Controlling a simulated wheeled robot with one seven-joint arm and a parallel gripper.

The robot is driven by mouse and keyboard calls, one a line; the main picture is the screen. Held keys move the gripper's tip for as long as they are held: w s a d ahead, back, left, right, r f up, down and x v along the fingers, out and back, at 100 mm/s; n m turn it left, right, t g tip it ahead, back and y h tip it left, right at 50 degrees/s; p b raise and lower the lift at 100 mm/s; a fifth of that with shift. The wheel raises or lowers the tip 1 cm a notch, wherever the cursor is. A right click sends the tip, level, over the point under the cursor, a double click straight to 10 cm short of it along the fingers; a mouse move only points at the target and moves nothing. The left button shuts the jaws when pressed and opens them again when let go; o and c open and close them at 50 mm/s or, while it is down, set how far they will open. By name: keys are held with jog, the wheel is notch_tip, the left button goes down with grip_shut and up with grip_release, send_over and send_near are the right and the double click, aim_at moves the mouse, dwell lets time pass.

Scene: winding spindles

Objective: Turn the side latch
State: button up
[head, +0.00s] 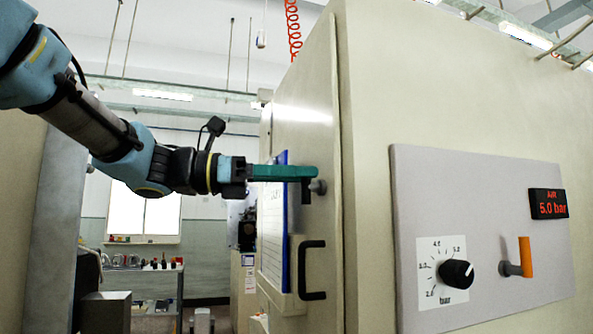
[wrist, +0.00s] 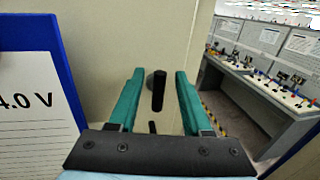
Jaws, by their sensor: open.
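The side latch is on the side face of the cream cabinet (head: 300,130). Its grey boss (head: 318,187) shows just beyond and below my fingertips in the head view. In the wrist view the latch's dark upright lever (wrist: 158,92) stands between my two green fingers, with a gap on each side. My gripper (head: 312,172) is open and reaches in from the left; it also shows in the wrist view (wrist: 158,76). In the head view the fingers hide part of the latch.
A blue-backed sheet (head: 285,225) hangs left of the latch, close to my gripper. A black pull handle (head: 312,270) sits below. The front panel carries a pressure dial (head: 456,274), an orange lever (head: 525,257) and a 5.0 bar display (head: 548,204). A workbench (wrist: 255,95) stands beyond.

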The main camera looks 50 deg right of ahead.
grip_shut()
dwell(0.4)
